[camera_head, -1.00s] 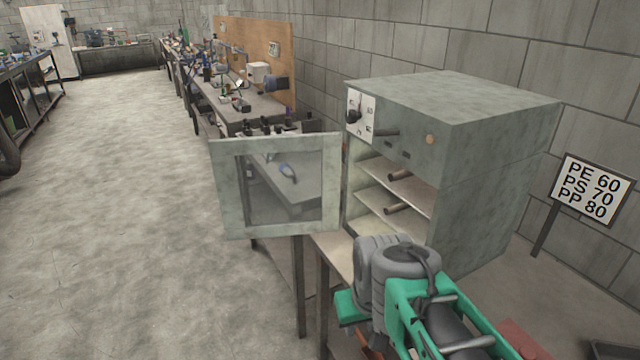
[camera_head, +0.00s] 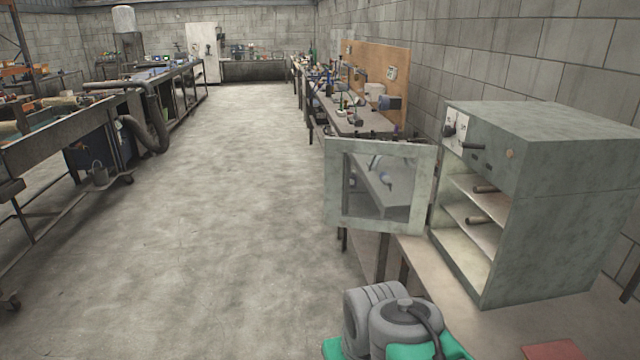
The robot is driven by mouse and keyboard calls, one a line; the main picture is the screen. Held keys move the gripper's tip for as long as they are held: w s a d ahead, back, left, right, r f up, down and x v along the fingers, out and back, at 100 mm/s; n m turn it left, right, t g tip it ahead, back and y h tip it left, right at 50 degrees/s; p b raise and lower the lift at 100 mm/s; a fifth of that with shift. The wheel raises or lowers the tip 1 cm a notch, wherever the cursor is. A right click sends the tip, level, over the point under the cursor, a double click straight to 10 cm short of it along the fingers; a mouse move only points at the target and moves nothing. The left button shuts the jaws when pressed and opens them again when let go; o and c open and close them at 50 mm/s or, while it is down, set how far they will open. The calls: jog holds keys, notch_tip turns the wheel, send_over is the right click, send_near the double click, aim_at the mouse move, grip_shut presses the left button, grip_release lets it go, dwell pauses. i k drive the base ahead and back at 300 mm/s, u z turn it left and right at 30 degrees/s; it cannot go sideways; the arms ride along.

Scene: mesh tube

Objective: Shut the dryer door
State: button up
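The dryer (camera_head: 560,200) is a grey-green metal cabinet on a bench at the right. Its front is open and shows shelves with several short tubes on them. The dryer door (camera_head: 428,190) is a pale frame with a clear window. It stands wide open, swung out to the left of the cabinet, with the workbench behind showing through its window. Part of my arm, grey and green, shows at the bottom of the picture, below the door and apart from it. My gripper is not in view.
The bench top (camera_head: 415,262) under the dryer has a red item (camera_head: 555,350) near its front. A long workbench with tools (camera_head: 350,118) runs along the right wall. Another long table (camera_head: 60,140) stands at the left. The floor (camera_head: 220,230) between them is clear.

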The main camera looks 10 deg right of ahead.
aim_at(335, 148)
jog(key=u, duration=0.3)
jog(key=i, duration=4.45)
jog(key=z, duration=4.55)
jog(key=k, duration=0.5)
jog(key=u, duration=1.2)
jog(key=i, duration=0.4)
jog(key=u, duration=0.05)
